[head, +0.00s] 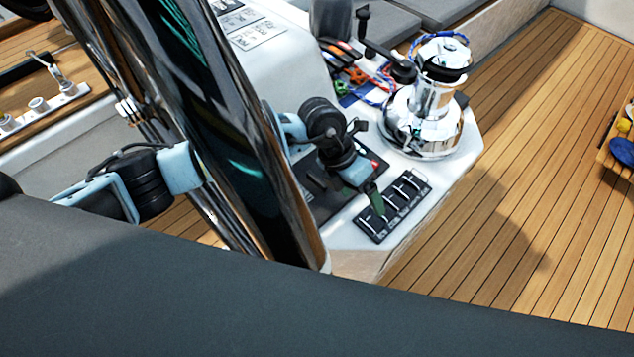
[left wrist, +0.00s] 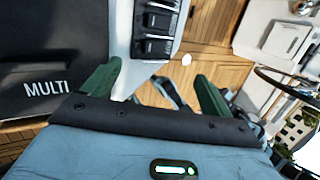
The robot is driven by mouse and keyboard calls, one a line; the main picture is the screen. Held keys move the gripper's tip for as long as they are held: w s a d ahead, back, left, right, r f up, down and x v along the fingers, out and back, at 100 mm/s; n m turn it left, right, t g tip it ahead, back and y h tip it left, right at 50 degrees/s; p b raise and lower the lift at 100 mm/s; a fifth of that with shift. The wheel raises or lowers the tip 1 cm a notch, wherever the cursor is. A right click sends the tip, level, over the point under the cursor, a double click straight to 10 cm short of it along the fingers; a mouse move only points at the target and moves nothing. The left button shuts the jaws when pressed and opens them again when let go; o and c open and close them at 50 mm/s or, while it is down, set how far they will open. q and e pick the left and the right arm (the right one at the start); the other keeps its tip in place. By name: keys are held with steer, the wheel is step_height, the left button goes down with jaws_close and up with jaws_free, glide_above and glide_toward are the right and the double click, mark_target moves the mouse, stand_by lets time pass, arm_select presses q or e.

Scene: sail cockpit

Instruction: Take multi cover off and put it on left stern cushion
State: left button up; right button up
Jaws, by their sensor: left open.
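The multi cover (left wrist: 45,50) is a flat dark panel with the white word MULTI, at the left of the left wrist view. In the head view, a dark flat panel (head: 325,206) on the white console seems to be this cover, partly hidden by my left arm. My left gripper (head: 374,200) has green fingers and hangs over the console between this panel and a switch block. In the left wrist view its fingers (left wrist: 158,88) are apart with nothing between them, beside the cover. My right gripper is not in view. I cannot tell which cushion is the left stern one.
A switch block (head: 393,205) and a chrome winch (head: 428,108) with ropes stand on the console. A shiny pole (head: 215,130) crosses in front of my left arm. Grey cushions (head: 440,12) lie at the top. Wooden deck (head: 530,180) is open at the right.

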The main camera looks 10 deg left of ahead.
mark_target(317, 178)
arm_select(q)
steer(key=w+a+y, duration=0.1)
steer(key=w+a, duration=0.1)
steer(key=a, duration=0.1)
steer(key=w+a+r+t+y, duration=0.1)
steer(key=w+a+y, duration=0.1)
steer(key=a, duration=0.2)
steer(key=w+a+r+y, duration=0.1)
steer(key=w+a+y, duration=0.1)
steer(key=a, duration=0.1)
steer(key=shift+w+a+t, duration=0.15)
steer(key=shift+w+t, duration=0.15)
steer(key=shift+s+f, duration=0.1)
steer(key=shift+f, duration=3.9)
steer(key=shift+a, duration=0.1)
steer(key=shift+c, duration=0.3)
steer(key=c, duration=1)
steer(key=shift+r, duration=0.1)
step_height(317, 178, up, 10)
steer(key=shift+f, duration=0.1)
